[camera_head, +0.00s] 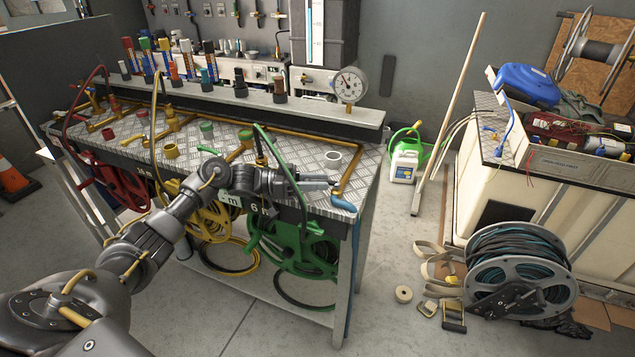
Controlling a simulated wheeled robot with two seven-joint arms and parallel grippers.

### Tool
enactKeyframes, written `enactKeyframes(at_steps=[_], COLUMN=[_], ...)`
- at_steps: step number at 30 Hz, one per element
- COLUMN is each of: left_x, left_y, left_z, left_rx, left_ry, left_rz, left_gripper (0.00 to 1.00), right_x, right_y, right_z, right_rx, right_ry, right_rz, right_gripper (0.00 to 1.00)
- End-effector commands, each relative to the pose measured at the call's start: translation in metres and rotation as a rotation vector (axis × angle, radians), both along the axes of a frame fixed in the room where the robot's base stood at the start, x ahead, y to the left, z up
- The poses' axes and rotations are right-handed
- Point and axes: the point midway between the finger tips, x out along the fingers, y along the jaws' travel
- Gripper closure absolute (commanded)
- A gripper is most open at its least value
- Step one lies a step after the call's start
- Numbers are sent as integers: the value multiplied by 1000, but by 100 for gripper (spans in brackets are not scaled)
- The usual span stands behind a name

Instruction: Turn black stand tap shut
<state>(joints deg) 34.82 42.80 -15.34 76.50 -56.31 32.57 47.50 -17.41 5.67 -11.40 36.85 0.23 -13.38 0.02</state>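A slim black upright piece (259,148) stands by the brass pipes on the metal bench (310,151); I cannot tell for sure that it is the black stand tap, or how its handle is set. My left gripper (332,183) is over the front right part of the bench, right of that piece and in front of it. Its two fingers point right and look slightly apart, with nothing clear between them. My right gripper is out of view.
Green (298,248), yellow (215,222) and red (108,182) hose reels hang under the bench front. A pressure gauge (350,84) stands at the back ledge. A large hose reel (520,270) and straps lie on the floor at right. Floor between is mostly clear.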

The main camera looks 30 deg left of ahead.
Motion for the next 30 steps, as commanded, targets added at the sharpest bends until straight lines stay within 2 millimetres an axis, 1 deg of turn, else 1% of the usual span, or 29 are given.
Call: enactKeyframes(at_steps=[5, 8, 11, 13, 16, 23, 30], left_x=[0, 0, 0, 0, -14, -49, -93], left_y=[0, 0, 0, 0, -7, -24, -46], left_z=[0, 5, 18, 31, 48, 93, 112], left_rx=[1, 0, 2, 2, 2, 4, 3], left_ry=[-1, -3, -6, -7, -5, -5, -2], left_rz=[1, 0, -1, -1, -3, -2, -1], left_gripper=[65, 65, 65, 65, 65, 65, 65], right_x=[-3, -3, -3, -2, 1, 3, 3], right_y=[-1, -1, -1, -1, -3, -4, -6], right_z=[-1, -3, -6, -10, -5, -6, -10], right_rx=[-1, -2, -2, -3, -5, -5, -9], right_ry=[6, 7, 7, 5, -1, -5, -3], right_rz=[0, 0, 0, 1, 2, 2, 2], right_gripper=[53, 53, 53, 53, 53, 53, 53])
